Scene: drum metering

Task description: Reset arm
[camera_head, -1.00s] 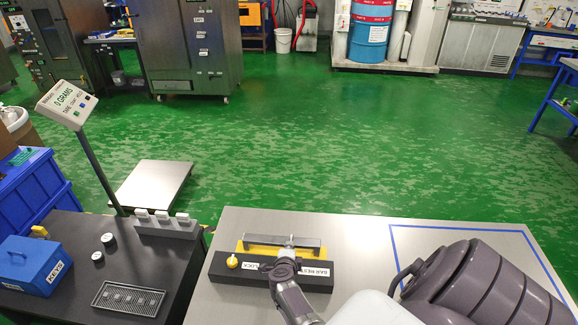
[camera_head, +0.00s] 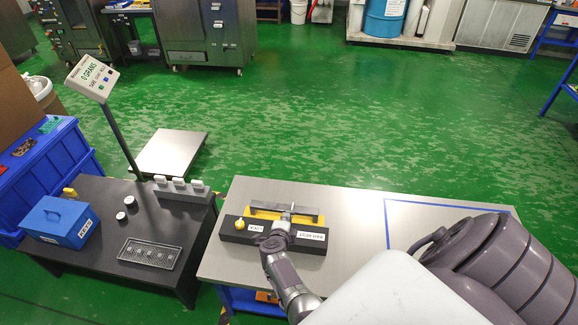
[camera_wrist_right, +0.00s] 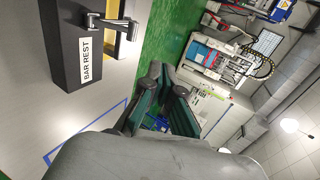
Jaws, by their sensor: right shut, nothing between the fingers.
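My right arm comes in from the lower right in the head view. Its gripper (camera_head: 284,226) is shut and empty, and it overlaps the middle of the black bar rest block (camera_head: 240,232) in that view. In the right wrist view the shut fingers (camera_wrist_right: 168,97) point out across the room, apart from the block. The block labelled "BAR REST" also shows at the upper left there (camera_wrist_right: 75,50). A grey metal bar (camera_head: 303,212) lies over the yellow part behind the block. My left gripper is in neither current view.
The grey table (camera_head: 352,235) has a blue taped outline (camera_head: 387,215) at right. A dark side table (camera_head: 95,200) at left holds a blue key box (camera_head: 50,220) and a drip tray (camera_head: 150,254). A scale display (camera_head: 92,78) stands behind it. Green floor (camera_head: 320,120) beyond is clear.

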